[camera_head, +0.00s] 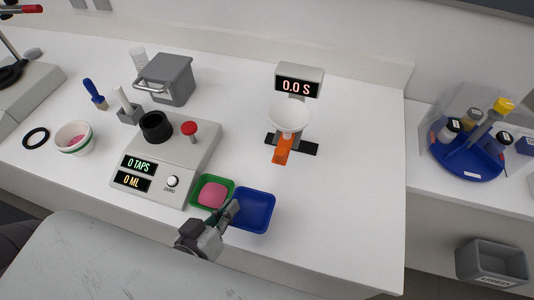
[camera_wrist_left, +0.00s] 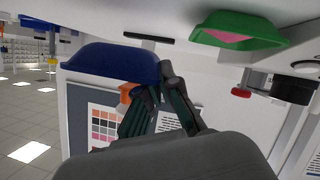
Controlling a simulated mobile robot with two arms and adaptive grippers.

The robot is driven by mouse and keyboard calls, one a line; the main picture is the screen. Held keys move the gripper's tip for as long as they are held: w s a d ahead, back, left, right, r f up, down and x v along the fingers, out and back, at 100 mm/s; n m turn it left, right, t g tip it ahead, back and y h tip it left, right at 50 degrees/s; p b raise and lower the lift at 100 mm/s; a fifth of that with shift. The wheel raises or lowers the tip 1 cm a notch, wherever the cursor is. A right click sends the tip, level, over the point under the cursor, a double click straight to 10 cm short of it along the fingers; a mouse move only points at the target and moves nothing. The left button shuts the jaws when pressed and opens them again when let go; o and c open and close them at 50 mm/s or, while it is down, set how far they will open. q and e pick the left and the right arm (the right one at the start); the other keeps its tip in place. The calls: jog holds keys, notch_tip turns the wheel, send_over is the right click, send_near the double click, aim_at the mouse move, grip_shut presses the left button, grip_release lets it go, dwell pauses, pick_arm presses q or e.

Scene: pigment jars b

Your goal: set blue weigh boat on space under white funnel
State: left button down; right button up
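The blue weigh boat (camera_head: 257,211) is near the front edge of the bench and looks empty. My left gripper (camera_head: 234,208) is at its left side. In the left wrist view, the fingertips (camera_wrist_left: 160,78) come close together at the edge of the blue boat (camera_wrist_left: 110,60), with its thin wall seemingly between them. Whether the boat touches the bench is hard to tell. The white funnel (camera_head: 289,117) stands farther back and right, above an orange part (camera_head: 283,150) and a dark base (camera_head: 303,148). The space beneath it is partly hidden. My right gripper is not in view.
A green boat (camera_head: 227,183) with pink contents is left of the blue one. A tapping device (camera_head: 180,150) with a red knob stands beyond it. A timer display (camera_head: 299,85) is behind the funnel. The bench right of the funnel is clear.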

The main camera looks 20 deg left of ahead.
pick_arm(q)
jog(key=w, duration=0.2)
jog(key=w+d+p, duration=0.1)
jog(key=w, duration=0.1)
jog(key=w+r+p, duration=0.1)
jog(key=w, duration=0.1)
jog(key=shift+d, duration=0.35)
jog(key=w, duration=0.3)
jog(key=w+d+p, duration=0.1)
jog(key=w, duration=0.3)
jog(key=w+p, duration=0.1)
jog(key=w, duration=0.2)
jog(key=shift+w+d+f, duration=0.2)
jog(key=shift+d+f, duration=0.05)
jog(key=shift+f, duration=0.1)
notch_tip(320, 180, down, 3)
jog(key=shift+f+p, duration=0.2)
jog(key=shift+p, duration=0.3)
jog(key=shift+f, duration=0.15)
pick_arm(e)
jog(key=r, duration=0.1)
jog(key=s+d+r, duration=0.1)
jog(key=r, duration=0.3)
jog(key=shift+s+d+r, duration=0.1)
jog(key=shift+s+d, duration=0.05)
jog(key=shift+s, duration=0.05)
